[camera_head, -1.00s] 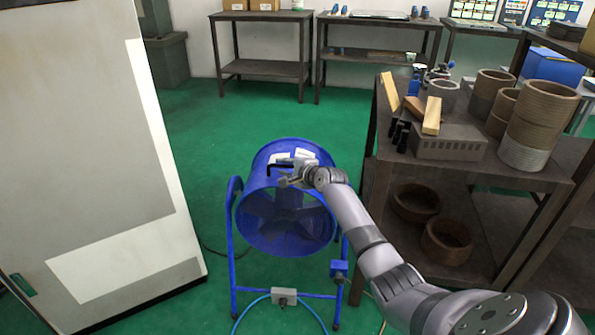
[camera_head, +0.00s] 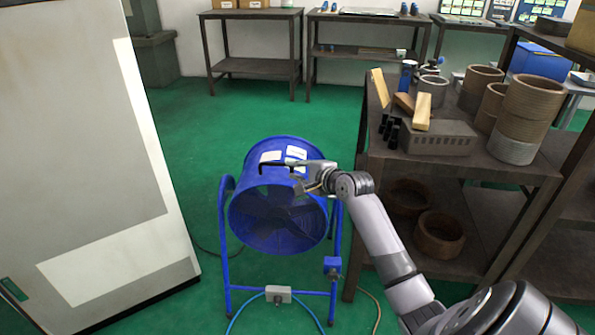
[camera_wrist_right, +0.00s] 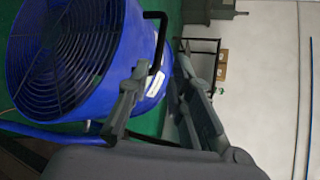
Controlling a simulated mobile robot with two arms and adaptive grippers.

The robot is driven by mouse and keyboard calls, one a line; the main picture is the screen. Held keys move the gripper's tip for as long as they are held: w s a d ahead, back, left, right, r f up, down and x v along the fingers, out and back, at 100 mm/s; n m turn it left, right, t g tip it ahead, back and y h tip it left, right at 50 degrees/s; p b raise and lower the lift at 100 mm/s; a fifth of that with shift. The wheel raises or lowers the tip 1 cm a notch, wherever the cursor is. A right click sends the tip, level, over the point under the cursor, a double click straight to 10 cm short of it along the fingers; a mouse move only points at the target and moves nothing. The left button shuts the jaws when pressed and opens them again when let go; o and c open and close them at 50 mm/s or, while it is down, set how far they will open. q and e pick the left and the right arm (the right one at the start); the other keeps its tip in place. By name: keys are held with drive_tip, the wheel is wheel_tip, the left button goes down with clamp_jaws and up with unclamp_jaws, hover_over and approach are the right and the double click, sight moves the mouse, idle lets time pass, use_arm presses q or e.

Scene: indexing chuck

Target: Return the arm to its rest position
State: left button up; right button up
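My right gripper (camera_head: 308,180) is in front of the upper right part of the blue drum fan (camera_head: 270,232) in the head view. In the right wrist view its two fingers (camera_wrist_right: 158,88) stand apart, with nothing held between them. A black bent handle (camera_wrist_right: 161,38) shows beyond the fingers, against the fan's blue drum (camera_wrist_right: 132,30). The handle also shows in the head view (camera_head: 275,163), left of my fingers; I cannot tell whether they touch it. My right arm reaches in from the lower right. My left gripper is not in view.
A dark workbench (camera_head: 460,165) close on the right holds ring-shaped parts (camera_head: 530,110), wooden blocks and a grey perforated block (camera_head: 435,138). A large pale cabinet (camera_head: 90,190) stands at the left. Green floor is open behind the fan, before the far tables (camera_head: 250,65).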

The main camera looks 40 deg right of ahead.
drive_tip(key=shift+f, duration=0.1)
idle(0.3)
